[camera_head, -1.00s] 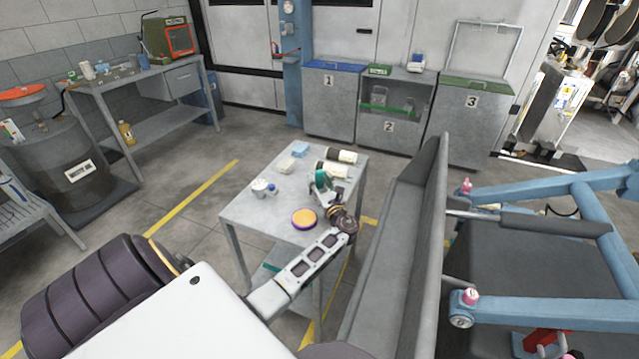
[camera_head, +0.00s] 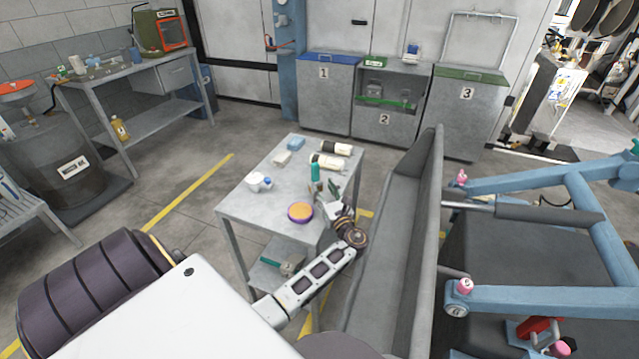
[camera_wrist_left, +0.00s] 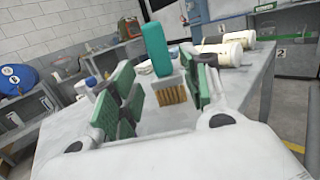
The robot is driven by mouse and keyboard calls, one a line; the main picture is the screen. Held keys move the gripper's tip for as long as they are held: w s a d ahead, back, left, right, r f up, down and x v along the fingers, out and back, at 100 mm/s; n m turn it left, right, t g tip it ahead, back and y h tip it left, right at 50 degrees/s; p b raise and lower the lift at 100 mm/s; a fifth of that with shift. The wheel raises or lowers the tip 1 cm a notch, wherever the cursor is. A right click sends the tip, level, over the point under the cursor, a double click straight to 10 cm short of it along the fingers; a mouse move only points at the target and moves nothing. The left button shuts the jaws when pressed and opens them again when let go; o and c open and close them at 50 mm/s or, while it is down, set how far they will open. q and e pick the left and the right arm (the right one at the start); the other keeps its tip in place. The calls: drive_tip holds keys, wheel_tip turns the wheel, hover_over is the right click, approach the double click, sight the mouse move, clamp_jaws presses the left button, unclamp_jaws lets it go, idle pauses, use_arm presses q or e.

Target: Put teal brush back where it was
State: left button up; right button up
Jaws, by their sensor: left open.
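The teal brush (camera_head: 315,173) stands upright on the small grey table (camera_head: 240,205), near its right side. In the left wrist view the brush (camera_wrist_left: 157,50) shows its teal handle upward and its tan bristles downward, between the two green finger pads. My left gripper (camera_head: 325,188) is open around or just in front of the brush; I cannot tell whether the pads touch it. The left gripper fills the lower left wrist view (camera_wrist_left: 160,100). My right gripper is not in view.
White bottles (camera_head: 328,161) lie behind the brush. A tall grey panel (camera_head: 400,230) stands right of my arm. The table's front left is clear.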

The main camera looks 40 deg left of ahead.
use_arm(q)
drive_tip(key=shift+v, duration=1.2)
drive_tip(key=shift+s+d+f, duration=0.1)
drive_tip(key=shift+s+d, duration=0.25)
drive_tip(key=shift+d, duration=0.25)
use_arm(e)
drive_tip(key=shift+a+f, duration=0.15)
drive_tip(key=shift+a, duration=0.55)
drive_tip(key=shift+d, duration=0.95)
